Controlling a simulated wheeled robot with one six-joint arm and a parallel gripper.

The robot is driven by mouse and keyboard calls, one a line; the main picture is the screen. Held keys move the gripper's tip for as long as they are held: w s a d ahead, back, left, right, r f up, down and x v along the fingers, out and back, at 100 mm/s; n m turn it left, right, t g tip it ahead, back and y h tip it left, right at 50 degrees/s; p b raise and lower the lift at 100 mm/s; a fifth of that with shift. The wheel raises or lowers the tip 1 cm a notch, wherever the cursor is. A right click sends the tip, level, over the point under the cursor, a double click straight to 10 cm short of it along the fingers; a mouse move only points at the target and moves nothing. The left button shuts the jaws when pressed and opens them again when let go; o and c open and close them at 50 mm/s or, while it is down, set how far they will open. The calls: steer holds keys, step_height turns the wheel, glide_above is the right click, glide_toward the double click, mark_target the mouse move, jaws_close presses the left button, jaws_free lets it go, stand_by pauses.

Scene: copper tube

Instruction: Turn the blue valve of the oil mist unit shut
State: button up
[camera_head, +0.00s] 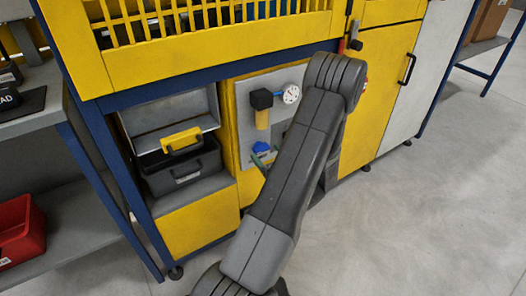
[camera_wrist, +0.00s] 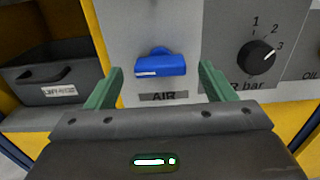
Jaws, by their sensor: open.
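The blue valve (camera_wrist: 160,66) is on a grey panel (camera_wrist: 125,25) above a label reading AIR. Its handle lies roughly level across the panel, with a small pale marking at its lower left. It also shows small in the head view (camera_head: 261,147), left of my arm. My gripper (camera_wrist: 162,70) is open and empty. Its two green fingers appear on either side of the blue handle in the wrist view, with a gap on each side. I cannot tell how far the fingertips are from the panel. In the head view most of my gripper is hidden behind my arm.
A black knob (camera_wrist: 257,57) marked 1, 2, 3 and bar is right of the valve, near the right finger. A gauge (camera_head: 291,94) and a black-and-yellow unit (camera_head: 262,108) are above. A dark drawer (camera_wrist: 60,80) is left. Clear floor (camera_head: 430,200) lies right.

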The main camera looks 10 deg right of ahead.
mark_target(261, 148)
steer(key=shift+x, duration=1.45)
steer(key=shift+c, duration=0.3)
steer(key=c, duration=0.9)
